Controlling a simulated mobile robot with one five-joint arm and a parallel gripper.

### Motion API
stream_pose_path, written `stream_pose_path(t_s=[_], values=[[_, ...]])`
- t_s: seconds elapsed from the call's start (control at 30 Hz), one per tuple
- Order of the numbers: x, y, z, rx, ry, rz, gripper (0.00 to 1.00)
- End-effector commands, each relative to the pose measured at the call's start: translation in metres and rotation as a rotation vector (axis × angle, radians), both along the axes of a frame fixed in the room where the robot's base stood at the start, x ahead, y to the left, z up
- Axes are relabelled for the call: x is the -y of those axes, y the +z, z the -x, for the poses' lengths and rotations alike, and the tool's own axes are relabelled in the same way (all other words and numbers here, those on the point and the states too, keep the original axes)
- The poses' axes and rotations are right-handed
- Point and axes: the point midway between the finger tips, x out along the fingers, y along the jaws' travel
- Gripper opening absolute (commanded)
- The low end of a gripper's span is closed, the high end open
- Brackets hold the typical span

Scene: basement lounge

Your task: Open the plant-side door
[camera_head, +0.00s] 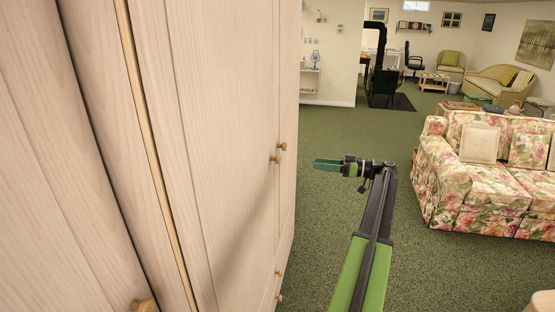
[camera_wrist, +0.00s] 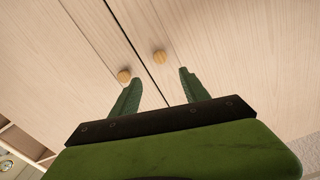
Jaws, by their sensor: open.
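A pale wood cabinet (camera_head: 220,110) with several doors fills the left of the head view. Two round wooden knobs, a nearer one (camera_head: 276,159) and a farther one (camera_head: 282,146), sit close together on either side of a door seam. My gripper (camera_head: 318,164) is open and empty, pointing left toward them with a gap to the cabinet front. In the wrist view, one knob (camera_wrist: 124,76) is in line with the left fingertip. The other knob (camera_wrist: 159,57) appears beyond the opening between the fingers (camera_wrist: 157,78). Both doors look shut. I see no plant, so I cannot tell which door is plant-side.
Another knob (camera_head: 143,305) is on a nearer door, and lower knobs (camera_head: 279,272) sit below the pair. A floral sofa (camera_head: 440,180) stands to the right. Green carpet (camera_head: 330,120) is clear between the cabinet and sofa. A black stove (camera_head: 383,85) stands farther back.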

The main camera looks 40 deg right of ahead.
Motion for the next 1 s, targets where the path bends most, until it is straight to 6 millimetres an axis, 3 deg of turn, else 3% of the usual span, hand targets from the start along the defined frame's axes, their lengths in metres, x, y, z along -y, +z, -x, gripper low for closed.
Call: stream_pose_path(t_s=[0.6,0.8,1.0], values=[[-0.076,0.0,-0.121,0.0,0.002,0.0,0.53],[-0.086,0.0,-0.137,0.0,0.0,0.0,0.53],[-0.086,0.0,-0.138,0.0,0.0,0.0,0.53]])
